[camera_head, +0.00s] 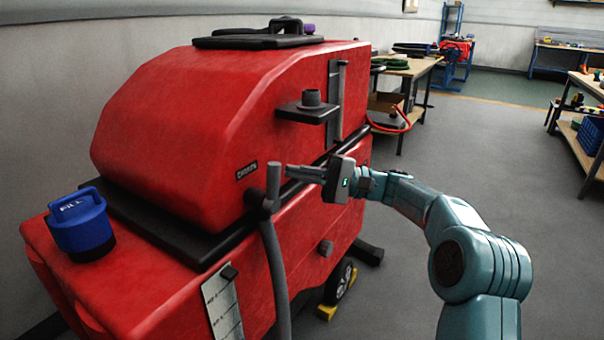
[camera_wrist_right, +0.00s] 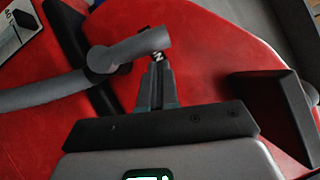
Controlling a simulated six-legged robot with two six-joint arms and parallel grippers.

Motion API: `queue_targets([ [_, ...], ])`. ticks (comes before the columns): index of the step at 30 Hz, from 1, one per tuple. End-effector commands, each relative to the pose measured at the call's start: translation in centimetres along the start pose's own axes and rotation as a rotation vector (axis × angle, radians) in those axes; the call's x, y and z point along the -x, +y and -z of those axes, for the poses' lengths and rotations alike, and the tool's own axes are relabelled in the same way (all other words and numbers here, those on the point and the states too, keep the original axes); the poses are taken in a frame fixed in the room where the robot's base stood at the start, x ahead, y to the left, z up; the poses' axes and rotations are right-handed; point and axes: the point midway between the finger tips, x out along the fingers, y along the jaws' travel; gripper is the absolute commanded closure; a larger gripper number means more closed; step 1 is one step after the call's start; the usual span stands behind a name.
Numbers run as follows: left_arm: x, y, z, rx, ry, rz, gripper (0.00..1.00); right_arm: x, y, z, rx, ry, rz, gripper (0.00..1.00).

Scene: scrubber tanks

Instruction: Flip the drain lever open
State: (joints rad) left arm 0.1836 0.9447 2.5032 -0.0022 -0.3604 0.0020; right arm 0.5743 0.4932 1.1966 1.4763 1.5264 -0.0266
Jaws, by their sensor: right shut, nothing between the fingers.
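A red scrubber tank (camera_head: 190,130) stands at the left, with a small dark label (camera_head: 247,170) that seems to read DRAIN. Beside the label is the grey drain lever (camera_head: 273,182), standing upright at the top of a grey hose. In the right wrist view the lever (camera_wrist_right: 140,47) lies across the picture just beyond my fingertips. My right gripper (camera_head: 288,171) is shut and empty, its tips close to the lever's right side. Its fingers also show in the right wrist view (camera_wrist_right: 158,68). I cannot tell whether they touch the lever. My left gripper is out of view.
The grey hose (camera_head: 275,270) hangs down the tank's front. A blue FILL cap (camera_head: 82,225) sits on the tank's left ledge.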

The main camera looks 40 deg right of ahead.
Motion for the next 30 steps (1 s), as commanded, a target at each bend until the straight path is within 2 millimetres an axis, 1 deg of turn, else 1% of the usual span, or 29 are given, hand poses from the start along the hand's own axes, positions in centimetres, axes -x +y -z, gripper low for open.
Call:
queue_targets([
  [1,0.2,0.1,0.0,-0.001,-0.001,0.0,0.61,-0.2,-0.3,-0.3,0.029,-0.001,-0.018,1.0],
  [6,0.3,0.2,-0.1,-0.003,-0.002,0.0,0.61,-0.6,-0.5,-0.8,0.105,-0.001,-0.07,1.0],
  [12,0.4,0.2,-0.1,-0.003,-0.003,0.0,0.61,-0.8,-0.7,-1.2,0.16,0.0,-0.106,1.0],
  [30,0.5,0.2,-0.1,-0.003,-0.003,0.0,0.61,-0.9,-0.6,-1.4,0.183,-0.002,-0.123,1.0],
])
